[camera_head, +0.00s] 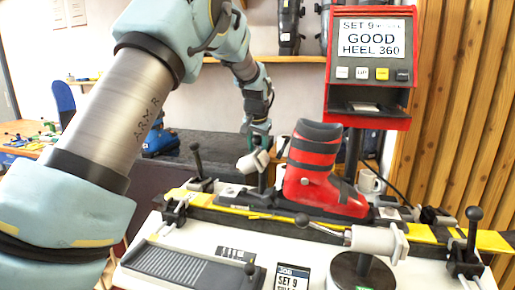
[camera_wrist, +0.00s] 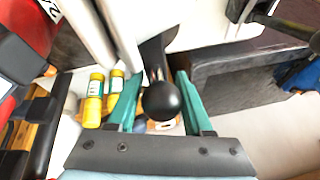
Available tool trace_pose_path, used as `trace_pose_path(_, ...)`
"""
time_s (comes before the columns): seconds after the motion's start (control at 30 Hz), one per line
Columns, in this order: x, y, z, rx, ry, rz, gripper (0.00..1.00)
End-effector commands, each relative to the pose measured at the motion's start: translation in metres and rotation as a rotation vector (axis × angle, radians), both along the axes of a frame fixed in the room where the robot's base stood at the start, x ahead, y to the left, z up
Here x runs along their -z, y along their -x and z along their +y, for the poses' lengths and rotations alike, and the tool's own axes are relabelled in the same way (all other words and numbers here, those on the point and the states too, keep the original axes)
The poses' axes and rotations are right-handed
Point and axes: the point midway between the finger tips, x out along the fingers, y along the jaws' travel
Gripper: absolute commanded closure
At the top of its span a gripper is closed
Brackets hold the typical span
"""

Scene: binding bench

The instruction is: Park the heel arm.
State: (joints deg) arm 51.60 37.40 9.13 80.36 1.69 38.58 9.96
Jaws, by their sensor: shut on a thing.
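The red ski boot (camera_head: 318,165) stands on the black-and-yellow rail of the bench, toe to the right. The heel arm (camera_head: 252,163), a pale cylinder on a dark post, stands just left of the boot's heel. My gripper (camera_head: 258,130) is above it, its fingers small and partly hidden in the head view. In the wrist view my teal fingers (camera_wrist: 162,92) are on either side of a dark lever with a round black knob (camera_wrist: 161,101), and are shut on this handle. The exact contact is hidden.
A red display box (camera_head: 369,60) reads "GOOD HEEL 360" behind the boot. A second pale cylinder (camera_head: 378,241) with a lever stands at front right. Black clamp levers (camera_head: 473,228) rise along the bench. Yellow bottles (camera_wrist: 93,103) show in the wrist view.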

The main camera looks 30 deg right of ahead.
Motion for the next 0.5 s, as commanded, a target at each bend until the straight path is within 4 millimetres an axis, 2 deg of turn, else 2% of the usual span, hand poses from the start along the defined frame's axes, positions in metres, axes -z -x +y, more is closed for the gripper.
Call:
trace_pose_path(0.03, -0.0006, -0.0011, 0.0009, -0.001, 0.000, -0.002, 0.70)
trace_pose_path(0.3, -0.0008, -0.0017, 0.0013, -0.002, 0.000, -0.003, 1.00)
trace_pose_path(0.5, -0.0010, -0.0020, 0.0016, -0.002, -0.001, -0.004, 1.00)
